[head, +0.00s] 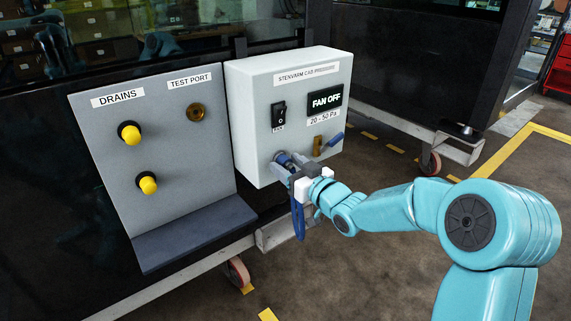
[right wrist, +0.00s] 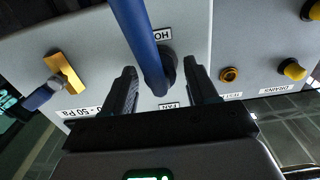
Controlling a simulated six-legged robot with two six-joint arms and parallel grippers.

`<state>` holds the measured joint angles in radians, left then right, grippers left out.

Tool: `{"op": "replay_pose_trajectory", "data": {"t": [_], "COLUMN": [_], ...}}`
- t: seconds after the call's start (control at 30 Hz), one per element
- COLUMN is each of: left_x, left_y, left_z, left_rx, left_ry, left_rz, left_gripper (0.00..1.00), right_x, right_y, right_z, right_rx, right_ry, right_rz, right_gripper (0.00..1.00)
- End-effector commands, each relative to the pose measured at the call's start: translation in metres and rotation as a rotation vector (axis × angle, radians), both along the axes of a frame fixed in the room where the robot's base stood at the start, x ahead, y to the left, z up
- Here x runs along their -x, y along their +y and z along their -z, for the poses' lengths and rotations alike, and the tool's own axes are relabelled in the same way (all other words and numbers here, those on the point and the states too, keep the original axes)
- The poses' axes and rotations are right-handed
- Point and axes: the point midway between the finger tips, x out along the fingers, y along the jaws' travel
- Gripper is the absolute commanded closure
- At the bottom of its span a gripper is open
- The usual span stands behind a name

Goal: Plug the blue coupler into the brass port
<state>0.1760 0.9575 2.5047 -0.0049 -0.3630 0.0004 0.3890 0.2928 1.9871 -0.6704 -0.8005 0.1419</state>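The brass port (head: 195,113) sits under the TEST PORT label on the grey panel; it also shows in the right wrist view (right wrist: 230,75). The coupler (head: 283,157) shows as a dark blue ring at the lower front of the white box, partly hidden by my right gripper (head: 288,170). In the right wrist view, the blue hose (right wrist: 146,45) runs to a dark round end (right wrist: 166,72) at the box face. The fingers of my right gripper (right wrist: 164,88) stand apart on either side of it, with gaps visible. My left gripper is not in view.
Two yellow drain knobs (head: 130,133) stick out left of the port. A grey ledge (head: 195,233) juts out below the panel. The white box (head: 240,110) stands proud of the panel and carries a switch (head: 279,114), a FAN OFF display (head: 326,101) and a brass valve with a blue lever (head: 335,139).

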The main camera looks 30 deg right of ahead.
Motion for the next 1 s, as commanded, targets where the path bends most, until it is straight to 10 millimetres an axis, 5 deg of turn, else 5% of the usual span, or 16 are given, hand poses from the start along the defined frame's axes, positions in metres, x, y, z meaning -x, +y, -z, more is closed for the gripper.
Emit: {"op": "replay_pose_trajectory", "data": {"t": [0.03, 0.17, 1.0], "left_x": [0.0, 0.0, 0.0], "left_y": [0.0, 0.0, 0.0], "left_z": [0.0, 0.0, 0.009], "left_rx": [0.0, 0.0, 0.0], "left_ry": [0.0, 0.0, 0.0], "left_rz": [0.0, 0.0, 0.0], "left_gripper": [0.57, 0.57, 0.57], "right_x": [0.0, 0.0, 0.028], "right_y": [0.0, 0.0, -0.003], "right_z": [0.0, 0.0, 0.0], "right_rx": [0.0, 0.0, 0.0], "right_ry": [0.0, 0.0, -0.002], "right_rz": [0.0, 0.0, 0.001], "right_gripper": [0.6, 1.0, 1.0]}}
